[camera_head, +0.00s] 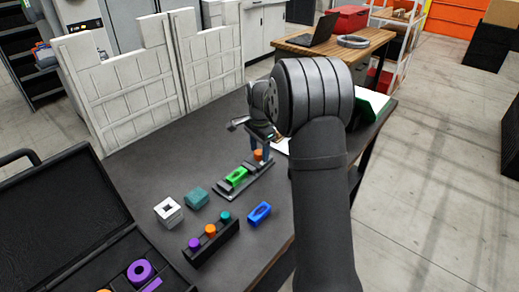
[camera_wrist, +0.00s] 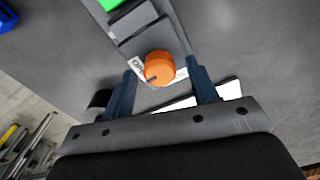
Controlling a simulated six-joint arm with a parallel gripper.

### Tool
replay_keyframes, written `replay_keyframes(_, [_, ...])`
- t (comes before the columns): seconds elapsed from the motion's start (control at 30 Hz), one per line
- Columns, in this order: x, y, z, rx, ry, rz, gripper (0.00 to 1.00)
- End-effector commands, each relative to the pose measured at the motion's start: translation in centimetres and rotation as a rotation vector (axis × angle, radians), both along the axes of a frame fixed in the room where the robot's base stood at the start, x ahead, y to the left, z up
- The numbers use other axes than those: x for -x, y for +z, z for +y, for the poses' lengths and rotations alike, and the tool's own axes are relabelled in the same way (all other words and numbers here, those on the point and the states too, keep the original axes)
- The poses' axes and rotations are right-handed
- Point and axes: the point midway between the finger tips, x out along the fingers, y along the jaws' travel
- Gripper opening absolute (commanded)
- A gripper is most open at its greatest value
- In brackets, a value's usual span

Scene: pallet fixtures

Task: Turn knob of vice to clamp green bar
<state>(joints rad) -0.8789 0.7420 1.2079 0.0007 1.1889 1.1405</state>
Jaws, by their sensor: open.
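The vice (camera_head: 247,184) lies on the dark table, a long grey fixture with the green bar (camera_head: 236,176) in its middle. An orange knob (camera_head: 258,154) is at its far end. In the wrist view the knob (camera_wrist: 159,66) has a dark mark on its side and a white, partly hidden label beside it. The green bar (camera_wrist: 131,15) is cut off at the top edge. My gripper (camera_wrist: 162,70) is open, its two blue fingers on either side of the knob in this view, with gaps visible. I cannot tell whether the fingertips are down at knob height.
A black rack (camera_head: 211,244) with purple, orange and teal pegs stands nearer the camera. A blue block (camera_head: 259,213), a teal block (camera_head: 197,197) and a white block (camera_head: 168,211) lie around it. An open black case (camera_head: 62,215) is at left. White panels (camera_head: 130,85) stand behind.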

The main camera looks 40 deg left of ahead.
Motion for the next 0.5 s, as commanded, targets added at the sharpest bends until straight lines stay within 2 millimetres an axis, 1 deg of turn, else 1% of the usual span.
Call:
replay_keyframes(0.1, [0.0,0.01,0.0,0.0,0.0,0.0,0.53])
replay_keyframes(0.13, [0.0,0.02,0.0,0.0,0.0,0.0,0.5])
replay_keyframes(0.33, [0.0,0.03,0.0,0.0,0.0,0.0,0.1])
replay_keyframes(0.37, [0.0,0.04,0.0,0.0,0.0,0.0,0.09])
replay_keyframes(0.5, [0.0,0.05,0.01,0.0,0.004,0.0,0.09])
